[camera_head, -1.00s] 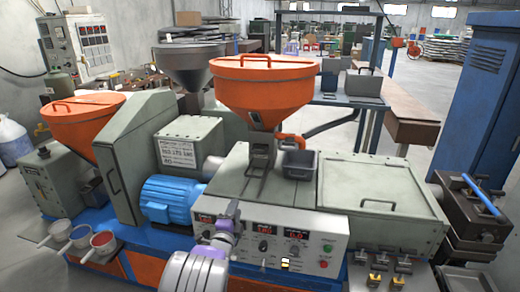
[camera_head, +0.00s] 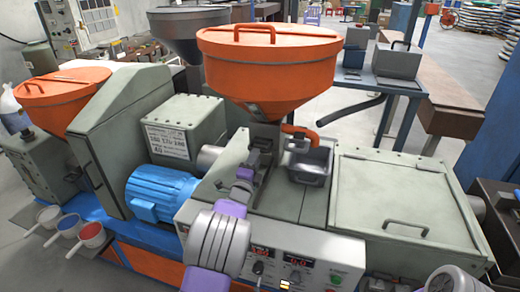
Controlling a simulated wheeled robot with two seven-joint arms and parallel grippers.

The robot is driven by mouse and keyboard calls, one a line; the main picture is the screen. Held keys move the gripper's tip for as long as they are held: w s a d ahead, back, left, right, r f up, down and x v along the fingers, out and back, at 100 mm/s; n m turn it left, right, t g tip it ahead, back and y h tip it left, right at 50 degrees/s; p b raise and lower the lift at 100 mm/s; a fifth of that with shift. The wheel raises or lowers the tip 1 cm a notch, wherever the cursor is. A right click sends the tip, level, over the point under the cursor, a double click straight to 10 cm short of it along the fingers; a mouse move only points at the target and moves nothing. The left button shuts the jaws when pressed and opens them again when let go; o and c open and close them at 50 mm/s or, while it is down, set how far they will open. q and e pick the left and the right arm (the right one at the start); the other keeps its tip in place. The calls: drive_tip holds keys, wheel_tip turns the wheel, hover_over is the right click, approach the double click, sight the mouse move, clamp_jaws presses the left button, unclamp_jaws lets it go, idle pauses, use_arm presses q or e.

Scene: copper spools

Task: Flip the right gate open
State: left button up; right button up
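A large orange hopper (camera_head: 268,68) with a lid and handle stands on the grey-green machine. Below it are a grey throat (camera_head: 264,138) and an orange curved handle (camera_head: 300,131) just right of it. A small dark grey bin (camera_head: 311,164) sits beside the throat, under that handle. I cannot tell for certain which part is the right gate. My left gripper (camera_head: 244,178) is over the machine top, left of and in front of the throat, apart from the orange handle. Its fingers are small and dark, so their opening is unclear. My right gripper is not in view.
A flat lid (camera_head: 405,195) with a bar handle covers the machine's right part. A blue motor (camera_head: 160,193) is left of my arm. The control panel (camera_head: 300,265) faces front. A second orange hopper (camera_head: 60,88) stands at the far left.

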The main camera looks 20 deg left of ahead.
sight(263, 141)
use_arm(q)
drive_tip(key=shift+w+d+r, duration=0.1)
drive_tip(key=shift+w+r, duration=0.1)
drive_tip(key=shift+w, duration=1.05)
drive_tip(key=shift+w+r, duration=0.15)
drive_tip(key=shift+w, duration=1.05)
clamp_jaws()
